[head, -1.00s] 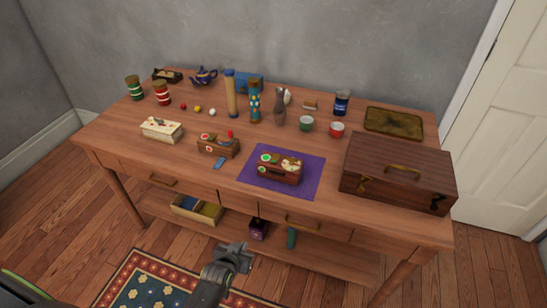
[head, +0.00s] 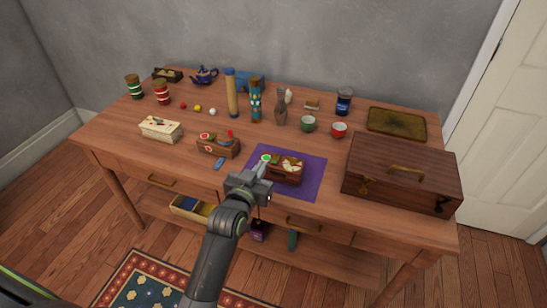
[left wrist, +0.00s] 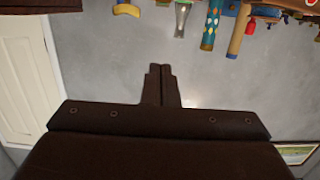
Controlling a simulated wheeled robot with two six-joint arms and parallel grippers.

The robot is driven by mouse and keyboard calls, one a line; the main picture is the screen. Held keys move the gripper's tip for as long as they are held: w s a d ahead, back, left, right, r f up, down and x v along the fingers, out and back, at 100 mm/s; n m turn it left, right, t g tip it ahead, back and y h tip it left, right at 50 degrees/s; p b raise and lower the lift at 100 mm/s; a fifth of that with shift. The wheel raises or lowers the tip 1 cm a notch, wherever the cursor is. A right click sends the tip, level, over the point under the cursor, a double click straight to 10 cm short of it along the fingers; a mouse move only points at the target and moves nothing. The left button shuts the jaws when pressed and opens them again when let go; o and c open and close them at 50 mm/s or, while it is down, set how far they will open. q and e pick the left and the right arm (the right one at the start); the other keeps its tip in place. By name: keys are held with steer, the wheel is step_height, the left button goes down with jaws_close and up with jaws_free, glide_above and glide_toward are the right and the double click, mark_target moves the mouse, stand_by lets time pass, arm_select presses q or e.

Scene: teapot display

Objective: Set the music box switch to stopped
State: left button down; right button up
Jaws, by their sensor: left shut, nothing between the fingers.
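A small brown box (head: 285,174) with a green disc (head: 266,158) and pale shapes on top sits on a purple mat (head: 312,187). A similar brown box (head: 220,149) with a red disc (head: 205,136) and a red upright piece stands to its left. I cannot tell for certain which is the music box, or read a switch setting. My left gripper (head: 264,166) is shut and empty, its tips at the left end of the box on the mat, close to the green disc; contact is unclear. The shut fingers (left wrist: 158,85) also show in the left wrist view. My right gripper is not in view.
A large wooden chest (head: 400,172) stands right of the mat. A white box (head: 160,130) and a small blue piece (head: 219,164) lie to the left. Tall cylinders (head: 232,95), a grey vase (head: 281,108) and cups (head: 308,124) stand behind.

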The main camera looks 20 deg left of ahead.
arm_select(q)
glide_above(274, 162)
steer(key=shift+s+f, duration=0.25)
steer(key=shift+f, duration=0.35)
step_height(274, 162, down, 3)
steer(key=shift+w+f, duration=0.15)
steer(key=shift+f, duration=0.35)
steer(key=shift+f, duration=0.1)
